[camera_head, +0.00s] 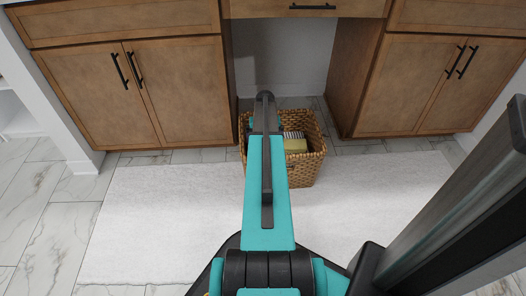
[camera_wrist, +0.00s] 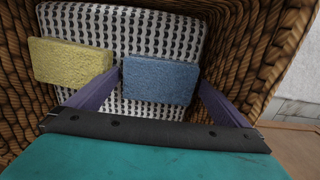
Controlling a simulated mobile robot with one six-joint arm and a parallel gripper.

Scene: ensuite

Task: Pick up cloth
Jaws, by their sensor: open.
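A black-and-white patterned folded cloth (camera_wrist: 155,25) lies in a woven basket (camera_wrist: 285,45) in the wrist view. A yellow block-shaped piece (camera_wrist: 68,62) and a blue one (camera_wrist: 160,82) lie on top of it; I cannot tell whether these are sponges or folded cloths. My gripper (camera_wrist: 158,76) is open, its purple fingers reaching into the basket on either side of the blue piece, with nothing held.
The basket stands at the back edge of a white rug (camera_head: 150,220), in front of the opening between wooden cabinets (camera_head: 175,90) and (camera_head: 415,85). The basket walls rise close around the fingers. Marble-tiled floor (camera_head: 50,240) is clear at the left.

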